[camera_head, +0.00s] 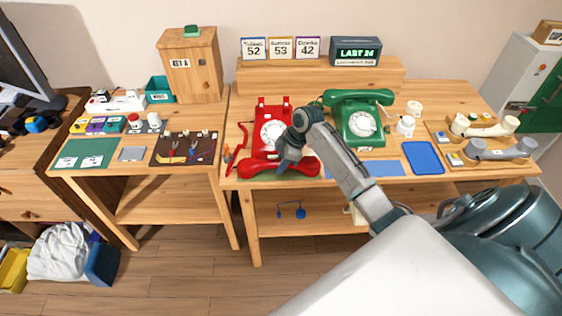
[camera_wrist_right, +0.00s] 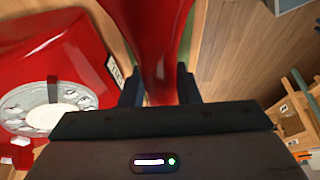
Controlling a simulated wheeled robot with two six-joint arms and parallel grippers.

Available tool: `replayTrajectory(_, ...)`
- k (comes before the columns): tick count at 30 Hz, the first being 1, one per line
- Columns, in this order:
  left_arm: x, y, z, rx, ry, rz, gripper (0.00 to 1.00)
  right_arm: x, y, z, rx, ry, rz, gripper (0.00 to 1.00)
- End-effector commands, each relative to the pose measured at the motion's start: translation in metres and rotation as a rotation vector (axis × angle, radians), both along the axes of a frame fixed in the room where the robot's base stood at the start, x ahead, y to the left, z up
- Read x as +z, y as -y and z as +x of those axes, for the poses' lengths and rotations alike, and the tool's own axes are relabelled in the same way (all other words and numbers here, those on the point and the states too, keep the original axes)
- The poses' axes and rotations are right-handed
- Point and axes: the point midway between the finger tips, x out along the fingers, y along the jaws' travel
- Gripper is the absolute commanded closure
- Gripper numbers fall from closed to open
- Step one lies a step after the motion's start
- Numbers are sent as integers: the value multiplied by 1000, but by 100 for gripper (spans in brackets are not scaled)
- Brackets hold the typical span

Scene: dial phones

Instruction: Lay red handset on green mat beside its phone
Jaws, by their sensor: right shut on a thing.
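The red handset (camera_head: 305,167) lies level along the front edge of the middle table, in front of the red phone (camera_head: 262,112). My right gripper (camera_head: 284,162) is shut on the handset's middle. In the right wrist view the handset (camera_wrist_right: 155,30) runs up from between the fingers (camera_wrist_right: 160,88), with the red phone (camera_wrist_right: 60,50) and its dial at left. A narrow green strip (camera_wrist_right: 187,45) shows beside the handset there and may be the green mat, mostly hidden by the handset. I cannot tell whether the handset touches it. My left gripper is not in view.
A green phone (camera_head: 358,122) stands right of the red one, with a light blue mat (camera_head: 385,168) and blue mat (camera_head: 423,158) nearby. A red cord (camera_head: 235,150) lies at left. Another green mat (camera_head: 85,153) lies on the left table. Pale and grey handsets (camera_head: 500,150) are at right.

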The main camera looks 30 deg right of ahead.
Motion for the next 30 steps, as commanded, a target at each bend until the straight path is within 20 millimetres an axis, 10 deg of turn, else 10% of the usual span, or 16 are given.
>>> replayTrajectory(2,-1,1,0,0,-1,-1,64,-1,0,0,0,1,1,100)
replayTrajectory(3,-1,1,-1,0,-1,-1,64,-3,0,0,-1,0,0,69)
replayTrajectory(6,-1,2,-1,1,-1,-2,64,-2,0,0,0,0,0,50)
replayTrajectory(19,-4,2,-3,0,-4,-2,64,8,4,-1,0,1,-2,49)
replayTrajectory(30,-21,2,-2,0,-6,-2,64,78,29,-16,0,4,-5,49)
